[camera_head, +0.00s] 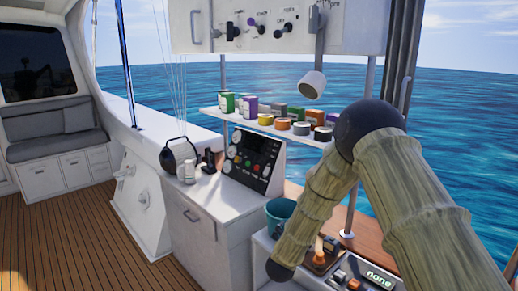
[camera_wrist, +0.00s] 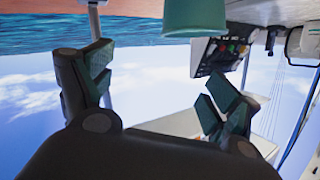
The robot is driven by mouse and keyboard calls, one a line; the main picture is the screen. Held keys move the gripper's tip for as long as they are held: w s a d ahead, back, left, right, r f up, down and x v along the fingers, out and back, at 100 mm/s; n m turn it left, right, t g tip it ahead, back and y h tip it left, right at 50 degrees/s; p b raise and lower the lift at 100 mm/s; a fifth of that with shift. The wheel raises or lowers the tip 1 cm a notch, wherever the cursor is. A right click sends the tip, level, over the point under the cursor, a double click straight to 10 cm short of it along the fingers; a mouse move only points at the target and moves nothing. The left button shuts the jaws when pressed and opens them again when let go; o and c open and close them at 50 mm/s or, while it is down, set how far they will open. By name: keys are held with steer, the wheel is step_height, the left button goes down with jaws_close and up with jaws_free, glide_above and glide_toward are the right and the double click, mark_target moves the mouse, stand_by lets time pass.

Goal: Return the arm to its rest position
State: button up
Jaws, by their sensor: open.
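My gripper (camera_wrist: 160,92) shows in the wrist view with its two dark fingers spread wide apart and nothing between them. In the head view my arm, in a tan ribbed sleeve, bends at a dark round elbow at the right and runs down to the lower middle. The gripper itself cannot be made out there. The wrist view appears upside down, with sky low in the picture. A teal bucket (camera_wrist: 194,14) shows at its top, apart from the fingers. The same bucket (camera_head: 272,212) stands behind my forearm in the head view, partly hidden.
A control panel (camera_head: 252,160) stands on the white cabinet (camera_head: 200,222), beside small bottles. A shelf (camera_head: 262,127) holds several jars and boxes. An overhead switch panel (camera_head: 280,28) hangs above. A console (camera_head: 345,272) with a "none" display lies beneath my arm. Deck at left is clear.

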steer(key=s+d+f+n+g+y, duration=0.2)
steer(key=s+d+f+g, duration=0.1)
steer(key=s+f, duration=0.9)
steer(key=s+d+f+n+g+y, duration=0.1)
steer(key=s+d+f+n+g, duration=0.15)
steer(key=s+f, duration=1)
steer(key=s+d+f+g, duration=0.1)
steer(key=s+g, duration=0.2)
steer(key=s, duration=0.8)
steer(key=s+d+f+n+g+y, duration=0.1)
steer(key=s+d+g, duration=0.1)
steer(key=s, duration=0.9)
steer(key=s+d+f+n+g, duration=0.1)
steer(key=s+g, duration=0.2)
steer(key=s, duration=0.9)
steer(key=shift+d+g+y, duration=0.3)
steer(key=shift+g, duration=0.05)
steer(key=shift+n, duration=0.25)
